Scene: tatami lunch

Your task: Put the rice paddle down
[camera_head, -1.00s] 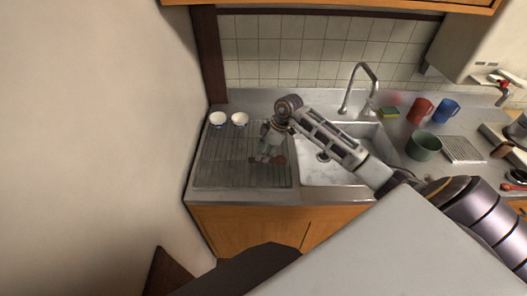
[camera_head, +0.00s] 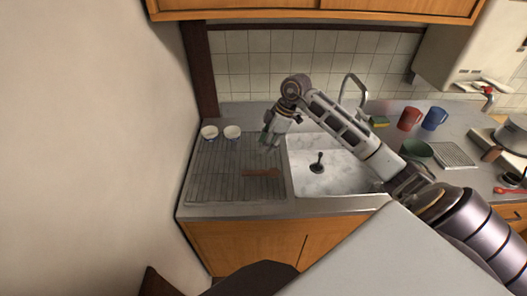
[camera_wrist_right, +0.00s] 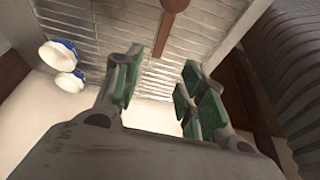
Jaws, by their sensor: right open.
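The brown rice paddle (camera_head: 262,172) lies flat on the ribbed drainboard (camera_head: 215,190) left of the sink. It also shows at the top of the right wrist view (camera_wrist_right: 174,8). My right gripper (camera_head: 268,146) is open and empty, raised above the drainboard near the sink's left edge, apart from the paddle. Its green-padded fingers (camera_wrist_right: 158,88) are spread in the right wrist view with nothing between them. My left gripper is not in view.
Two white bowls with blue (camera_head: 209,132) stand at the drainboard's back left. The sink (camera_head: 335,175) holds a dark long-handled item (camera_head: 317,163). A faucet (camera_head: 352,85), red mug (camera_head: 409,118), blue mug (camera_head: 434,118) and green pot (camera_head: 416,150) are to the right. The drainboard's front is clear.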

